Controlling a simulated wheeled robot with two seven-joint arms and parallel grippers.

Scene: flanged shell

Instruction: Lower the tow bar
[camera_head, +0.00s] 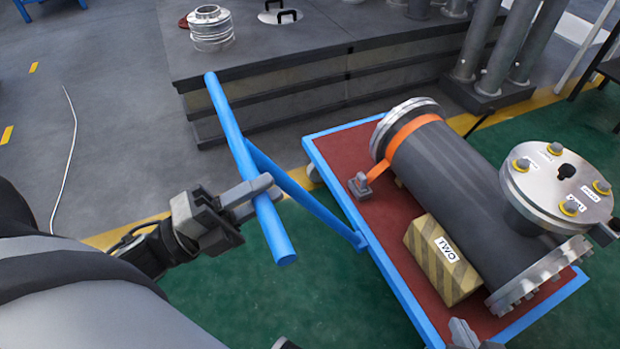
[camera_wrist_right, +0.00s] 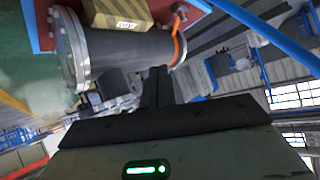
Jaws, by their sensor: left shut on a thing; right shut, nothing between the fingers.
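The blue tow bar (camera_head: 228,115) stands raised at the left end of the cart (camera_head: 330,187). Its long crosspiece slants across the middle of the head view, and a thinner shaft (camera_head: 305,198) runs from it down to the cart's edge. My left gripper (camera_head: 262,188) is shut around the lower part of the crosspiece. A blue bar, likely the same tow bar, also shows in the right wrist view (camera_wrist_right: 265,30). My right gripper (camera_wrist_right: 157,86) is shut and empty, with the shell beyond its fingers in the right wrist view.
The grey flanged shell (camera_head: 447,172) lies on the cart, with an orange strap (camera_head: 407,135) and a striped block marked TWO (camera_head: 440,262). A large dark platform (camera_head: 285,65) stands behind the tow bar. Green floor is clear below the bar.

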